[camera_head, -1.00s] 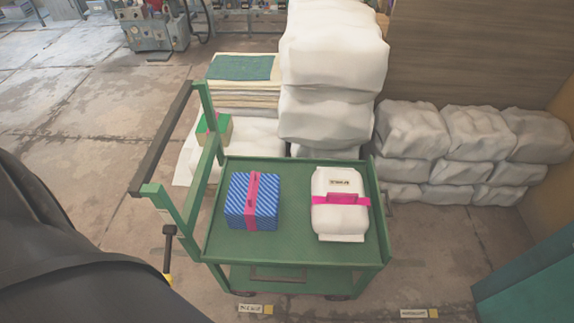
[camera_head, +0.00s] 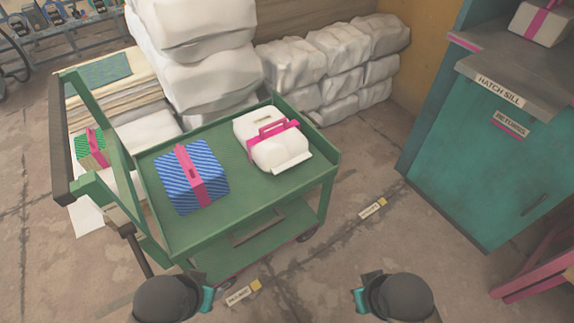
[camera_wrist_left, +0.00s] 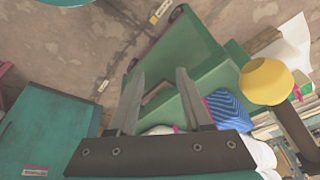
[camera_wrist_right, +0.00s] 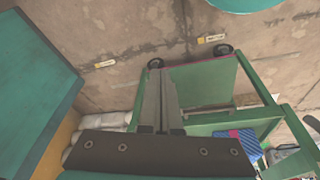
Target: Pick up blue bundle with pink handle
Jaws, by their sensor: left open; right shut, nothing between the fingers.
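The blue striped bundle (camera_head: 186,186) with its pink strap and handle (camera_head: 190,176) sits on the left part of the green cart's top tray (camera_head: 236,178). It also shows, partly covered, in the left wrist view (camera_wrist_left: 228,110) and at the lower right of the right wrist view (camera_wrist_right: 238,143). My left gripper (camera_wrist_left: 157,80) is open and empty, with the cart beyond its fingers. My right gripper (camera_wrist_right: 160,80) is shut and empty, short of the cart. In the head view only the ends of my arms show at the bottom, in front of the cart, apart from the bundle.
A white bundle with a pink handle (camera_head: 274,145) lies right of the blue one. A green bundle (camera_head: 91,148) is behind the cart's push handle (camera_head: 62,150). White sacks (camera_head: 196,60) stand behind. A teal hatch cabinet (camera_head: 480,160) stands at right.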

